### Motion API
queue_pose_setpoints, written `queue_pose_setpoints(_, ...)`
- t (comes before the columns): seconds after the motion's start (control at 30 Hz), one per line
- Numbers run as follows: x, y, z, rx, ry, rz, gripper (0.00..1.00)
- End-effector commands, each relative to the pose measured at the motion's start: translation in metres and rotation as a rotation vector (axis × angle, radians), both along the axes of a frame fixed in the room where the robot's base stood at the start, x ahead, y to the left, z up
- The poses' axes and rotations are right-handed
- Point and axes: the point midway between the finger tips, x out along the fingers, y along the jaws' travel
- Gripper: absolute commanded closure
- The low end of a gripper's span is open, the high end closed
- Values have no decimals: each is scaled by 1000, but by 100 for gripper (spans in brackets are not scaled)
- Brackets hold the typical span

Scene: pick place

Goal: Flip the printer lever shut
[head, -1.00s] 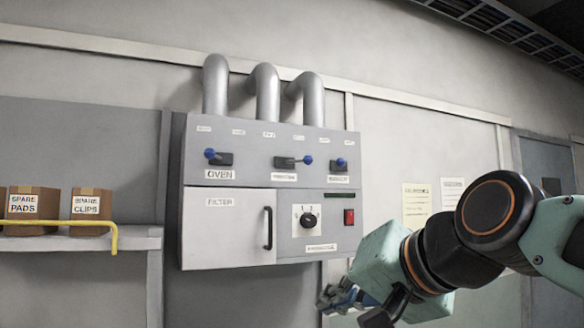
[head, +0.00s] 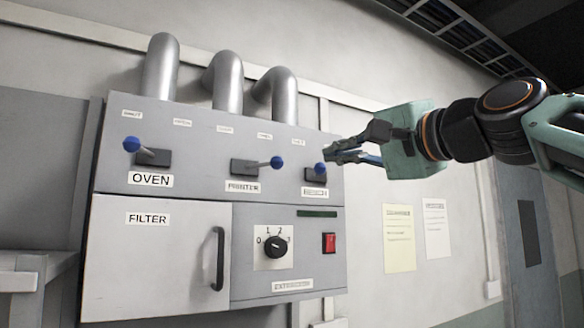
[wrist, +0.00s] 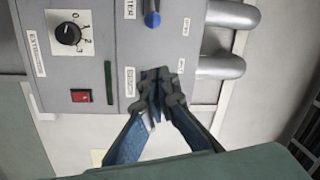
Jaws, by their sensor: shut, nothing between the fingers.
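The printer lever (head: 277,162) has a blue knob and sticks out to the right of its dark slot, above the PRINTER label (head: 243,187). Its knob (wrist: 152,20) shows at the top of the wrist view. Small labels sit above the levers, too small to read surely. My gripper (head: 330,154) is shut and empty, at the panel's upper right, beside the rightmost lever (head: 320,169) and right of the printer lever, apart from it. In the wrist view my gripper (wrist: 160,90) hides the rightmost lever; contact there cannot be told.
The oven lever (head: 131,144) points up-left. Below are the filter door (head: 155,250) with a handle (head: 217,258), a dial (head: 275,247) and a red switch (head: 329,243). Grey pipes (head: 228,80) rise above the panel. Wall right of it has papers (head: 399,238).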

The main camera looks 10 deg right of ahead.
Motion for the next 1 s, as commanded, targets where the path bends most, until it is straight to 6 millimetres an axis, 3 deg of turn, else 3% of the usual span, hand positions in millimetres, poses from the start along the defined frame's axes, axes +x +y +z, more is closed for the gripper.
queue_pose_setpoints(0.5,4,0,5,10,-6,0,100)
queue_pose_setpoints(1.0,75,29,15,9,-4,2,100)
